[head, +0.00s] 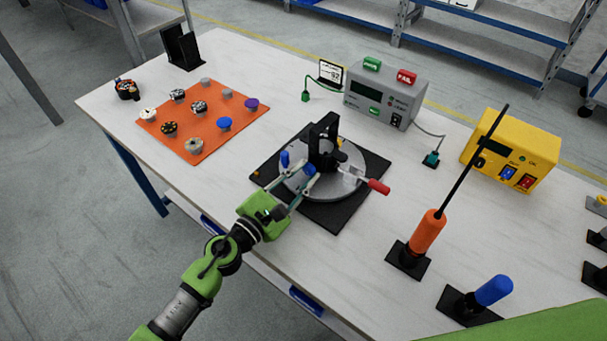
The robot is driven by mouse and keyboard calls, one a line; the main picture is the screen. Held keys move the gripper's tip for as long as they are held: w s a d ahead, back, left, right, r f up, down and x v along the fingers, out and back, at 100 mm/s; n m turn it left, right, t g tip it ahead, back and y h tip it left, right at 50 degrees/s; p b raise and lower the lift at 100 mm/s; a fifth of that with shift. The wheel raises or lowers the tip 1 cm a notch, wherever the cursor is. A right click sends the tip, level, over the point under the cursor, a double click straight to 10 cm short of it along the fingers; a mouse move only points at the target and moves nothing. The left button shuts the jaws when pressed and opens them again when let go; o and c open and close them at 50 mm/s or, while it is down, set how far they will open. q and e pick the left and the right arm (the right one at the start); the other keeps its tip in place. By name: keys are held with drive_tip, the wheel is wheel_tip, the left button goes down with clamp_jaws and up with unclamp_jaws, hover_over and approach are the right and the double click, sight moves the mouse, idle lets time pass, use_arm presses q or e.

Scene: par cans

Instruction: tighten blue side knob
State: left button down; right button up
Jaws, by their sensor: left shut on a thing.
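A black fixture (323,142) stands upright on a round grey turntable (326,187), which sits on a black square base (335,216). The blue side knob (284,159) shows on the near left side of the fixture. My left gripper (297,170) reaches in from the lower left, its fingertips at the knob, and is shut on it. The fingers partly hide the knob and the near side of the fixture. A red-handled lever (378,186) sticks out at the turntable's right. My right gripper is not in view.
An orange mat (222,133) with several knobs lies to the left. A grey PASS/FAIL box (384,95) and a yellow box (513,150) stand behind.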

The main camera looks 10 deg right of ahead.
use_arm(q)
drive_tip(key=c, duration=1.8)
unclamp_jaws()
drive_tip(key=shift+f, duration=0.1)
